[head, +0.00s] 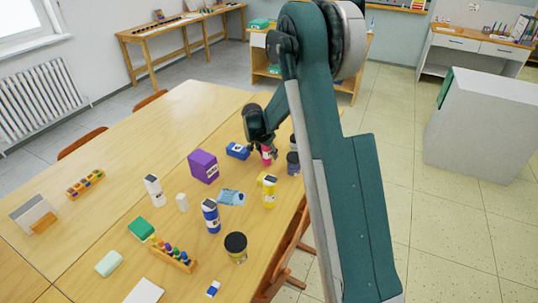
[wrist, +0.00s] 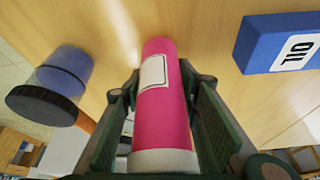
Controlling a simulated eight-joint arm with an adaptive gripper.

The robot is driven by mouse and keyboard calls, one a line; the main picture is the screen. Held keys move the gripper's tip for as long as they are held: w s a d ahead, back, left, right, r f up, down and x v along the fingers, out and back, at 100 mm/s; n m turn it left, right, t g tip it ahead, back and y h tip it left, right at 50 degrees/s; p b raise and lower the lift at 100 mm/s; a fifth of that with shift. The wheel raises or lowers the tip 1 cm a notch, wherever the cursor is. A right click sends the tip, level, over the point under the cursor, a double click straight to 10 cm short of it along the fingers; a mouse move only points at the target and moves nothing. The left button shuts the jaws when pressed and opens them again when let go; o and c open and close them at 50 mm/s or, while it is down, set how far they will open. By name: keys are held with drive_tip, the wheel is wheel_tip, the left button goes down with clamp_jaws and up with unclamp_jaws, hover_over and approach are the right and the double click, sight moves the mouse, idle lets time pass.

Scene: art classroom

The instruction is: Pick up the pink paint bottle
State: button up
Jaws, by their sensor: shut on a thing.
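The pink paint bottle (wrist: 160,115) has a white label and a pale end, and fills the middle of the wrist view. My gripper (wrist: 158,90) is shut on it, with a dark green finger on each side of the bottle. In the head view my gripper (head: 265,148) is over the right part of the table, and a bit of the pink bottle (head: 267,158) shows below it. The arm and gripper hide much of the bottle there. I cannot tell whether it touches the table.
A blue box (wrist: 280,43) marked OIL and a dark-lidded blue jar (wrist: 50,85) flank the bottle. On the table (head: 110,190) are a purple box (head: 203,166), a yellow bottle (head: 269,192), a blue bottle (head: 211,216) and a dark-lidded jar (head: 236,248).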

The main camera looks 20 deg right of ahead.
wheel_tip(320, 180, up, 9)
drive_tip(key=shift+r+p, duration=0.1)
drive_tip(key=shift+p, duration=0.85)
